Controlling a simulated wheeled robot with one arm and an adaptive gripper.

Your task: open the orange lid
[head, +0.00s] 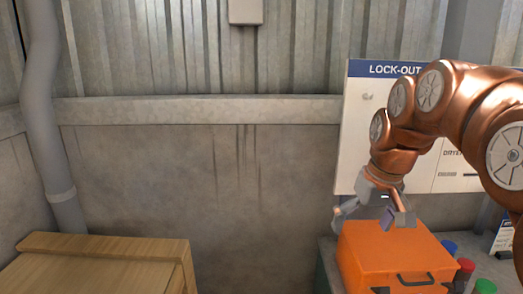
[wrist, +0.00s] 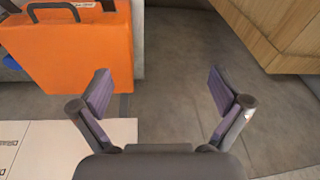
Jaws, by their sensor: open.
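The orange case with its orange lid (head: 385,246) stands at the lower right of the head view. Its lid looks shut. A dark handle (head: 414,279) and dark latches are on its front side. The case also shows at the upper left of the wrist view (wrist: 75,55), with its handle (wrist: 52,8) near the top edge. My gripper (head: 372,217) is open and empty. In the head view it appears at the lid's back left, seemingly above it; I cannot tell the exact gap. In the wrist view the fingers (wrist: 160,92) point past the case's side, over bare floor.
A lock-out board (head: 357,150) hangs on the wall behind my arm. Blue, red (head: 466,266) and green (head: 485,286) round items stand right of the case. A wooden crate (head: 100,262) stands at the lower left. Floor between crate and case is clear (wrist: 180,110).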

